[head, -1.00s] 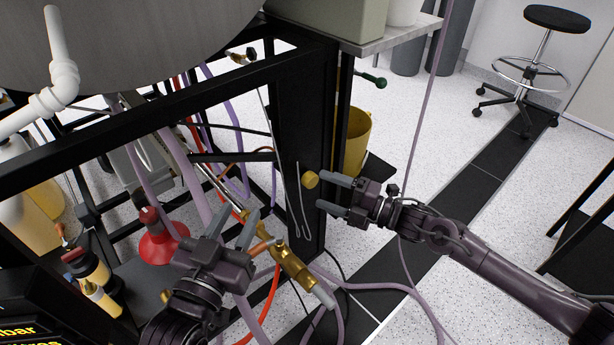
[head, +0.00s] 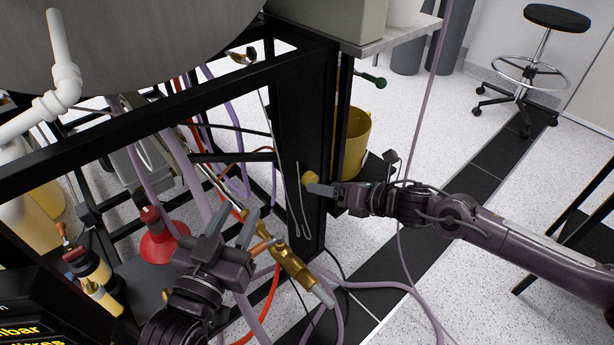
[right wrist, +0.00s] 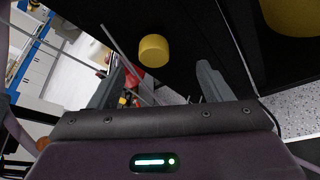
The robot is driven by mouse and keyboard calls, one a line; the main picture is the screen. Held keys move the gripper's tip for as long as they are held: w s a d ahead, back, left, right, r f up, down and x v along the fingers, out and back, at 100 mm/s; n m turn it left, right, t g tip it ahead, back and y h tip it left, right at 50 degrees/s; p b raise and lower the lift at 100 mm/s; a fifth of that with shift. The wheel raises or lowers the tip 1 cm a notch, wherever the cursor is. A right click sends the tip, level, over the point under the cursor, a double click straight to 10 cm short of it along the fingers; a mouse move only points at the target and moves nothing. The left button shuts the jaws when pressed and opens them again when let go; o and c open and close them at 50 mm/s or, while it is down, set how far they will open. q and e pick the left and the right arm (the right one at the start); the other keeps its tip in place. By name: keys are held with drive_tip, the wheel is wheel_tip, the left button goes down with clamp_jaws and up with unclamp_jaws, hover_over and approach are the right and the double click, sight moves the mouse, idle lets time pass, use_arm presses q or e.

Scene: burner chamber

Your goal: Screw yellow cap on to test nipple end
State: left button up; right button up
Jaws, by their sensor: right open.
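The yellow cap (head: 312,178) is a short round piece at the black frame post. In the right wrist view the cap (right wrist: 154,50) shows ahead, between and beyond the two fingertips, with a gap on each side. My right gripper (head: 320,189) is open and close to the cap; one finger hides the other in the head view. A brass fitting (head: 290,264) with a copper stub (head: 262,246) and a pale end slants below the post. Which end is the test nipple I cannot tell. My left gripper (head: 233,226) is open beside the fitting, its fingers pointing up.
The black frame post (head: 300,110) stands right behind the cap. Hoses run below the fitting. A yellow bucket (head: 356,145) stands behind the post. A red conical vessel (head: 160,243) sits at the left. Open floor lies to the right.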

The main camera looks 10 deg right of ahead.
sight(317, 179)
drive_tip(key=shift+w+a, duration=0.1)
drive_tip(key=shift+w+a+b, duration=0.55)
drive_tip(key=shift+w, duration=0.25)
drive_tip(key=shift+w+a, duration=0.35)
drive_tip(key=shift+w, duration=0.25)
drive_tip(key=shift+c, duration=0.2)
drive_tip(key=shift+d, duration=0.1)
clamp_jaws()
drive_tip(key=shift+c, duration=1.3)
unclamp_jaws()
drive_tip(key=shift+f, duration=0.1)
